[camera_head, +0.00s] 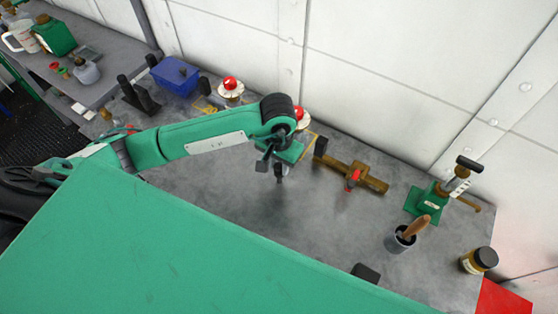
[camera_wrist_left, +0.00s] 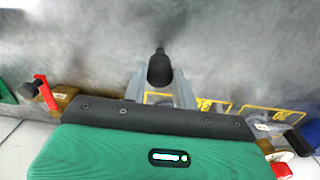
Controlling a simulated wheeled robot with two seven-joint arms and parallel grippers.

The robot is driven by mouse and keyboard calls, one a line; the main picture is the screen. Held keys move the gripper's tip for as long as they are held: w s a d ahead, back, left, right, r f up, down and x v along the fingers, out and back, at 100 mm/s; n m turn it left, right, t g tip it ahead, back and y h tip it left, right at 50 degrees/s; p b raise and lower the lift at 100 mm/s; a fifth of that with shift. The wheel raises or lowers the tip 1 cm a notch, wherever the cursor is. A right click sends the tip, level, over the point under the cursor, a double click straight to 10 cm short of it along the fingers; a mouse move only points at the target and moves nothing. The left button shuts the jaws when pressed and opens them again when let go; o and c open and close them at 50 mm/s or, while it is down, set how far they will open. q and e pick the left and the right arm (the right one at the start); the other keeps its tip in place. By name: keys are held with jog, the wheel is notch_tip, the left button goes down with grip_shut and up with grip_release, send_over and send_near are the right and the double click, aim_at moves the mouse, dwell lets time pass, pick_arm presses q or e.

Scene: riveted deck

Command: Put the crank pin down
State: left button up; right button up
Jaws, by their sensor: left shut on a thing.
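The crank pin (camera_wrist_left: 160,69) is a dark, round pin with a narrower tip, and shows between the grey fingers in the left wrist view. My left gripper (camera_wrist_left: 159,88) is shut on it. In the head view my left gripper (camera_head: 280,166) hangs at the end of the green arm, over the middle of the grey bench (camera_head: 230,190). The dark pin points down beneath it. I cannot tell whether its tip touches the bench. My right gripper is not in view.
A brown fixture with a red handle (camera_head: 351,179) lies to the right. Beyond it stand a green hand press (camera_head: 425,203), a grey cup with a wooden handle (camera_head: 401,241) and a jar (camera_head: 479,260). A blue bin (camera_head: 175,76) stands back left. Bare bench surrounds the gripper's front.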

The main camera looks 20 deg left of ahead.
pick_arm(q)
jog(key=shift+f, duration=0.1)
jog(key=o, duration=0.6)
jog(key=shift+b, duration=0.3)
jog(key=o, duration=0.4)
